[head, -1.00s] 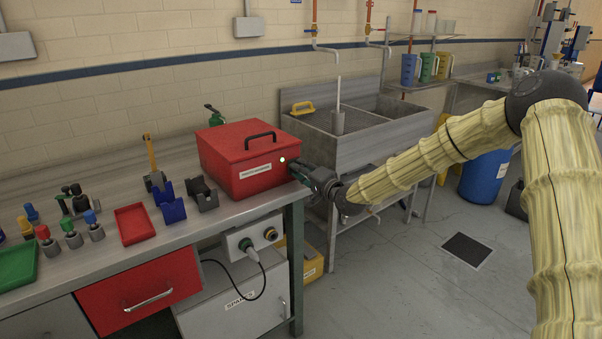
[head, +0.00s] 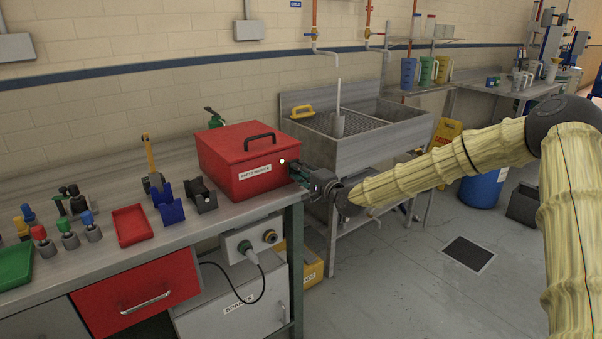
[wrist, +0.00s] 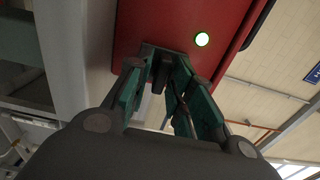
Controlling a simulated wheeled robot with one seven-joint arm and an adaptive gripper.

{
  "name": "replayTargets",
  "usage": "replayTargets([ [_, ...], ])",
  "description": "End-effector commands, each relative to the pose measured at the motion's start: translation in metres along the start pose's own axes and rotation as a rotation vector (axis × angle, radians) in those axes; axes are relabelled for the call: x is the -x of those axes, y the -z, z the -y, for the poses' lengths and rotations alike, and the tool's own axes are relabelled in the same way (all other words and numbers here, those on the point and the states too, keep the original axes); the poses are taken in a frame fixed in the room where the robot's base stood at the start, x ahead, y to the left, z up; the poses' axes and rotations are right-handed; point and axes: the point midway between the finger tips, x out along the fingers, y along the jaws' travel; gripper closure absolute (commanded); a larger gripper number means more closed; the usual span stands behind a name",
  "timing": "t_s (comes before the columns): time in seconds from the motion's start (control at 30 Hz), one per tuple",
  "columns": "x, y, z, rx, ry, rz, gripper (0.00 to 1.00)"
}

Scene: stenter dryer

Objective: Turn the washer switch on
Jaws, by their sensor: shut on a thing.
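The parts washer is a red box (head: 238,165) with a dark lid handle and a white label, on the bench's right end. A small round light (head: 282,161) on its front glows; in the wrist view the light (wrist: 202,39) is bright white with a green rim. My gripper (head: 293,171) is at the washer's right side. In the wrist view its green-padded fingers (wrist: 160,65) close around a small dark piece, seemingly the switch (wrist: 158,79), against the red wall. The fingers hide most of it, so its exact position is unclear.
A steel sink (head: 365,140) stands right of the bench. A black holder (head: 201,194), a blue holder (head: 170,205) and a red tray (head: 133,225) lie left of the washer. A socket box with a plugged cable (head: 250,243) is below.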

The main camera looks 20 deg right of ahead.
Motion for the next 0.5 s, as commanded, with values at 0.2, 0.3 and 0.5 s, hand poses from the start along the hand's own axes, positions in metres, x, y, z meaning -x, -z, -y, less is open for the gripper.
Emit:
replayTargets([
  [0.2, 0.0003, 0.0014, -0.0006, 0.000, 0.000, -0.002, 0.68],
  [0.3, 0.0002, 0.0010, -0.0004, 0.000, 0.000, -0.002, 0.68],
  [0.5, 0.0023, 0.0009, -0.0002, 0.000, 0.000, -0.001, 0.68],
])
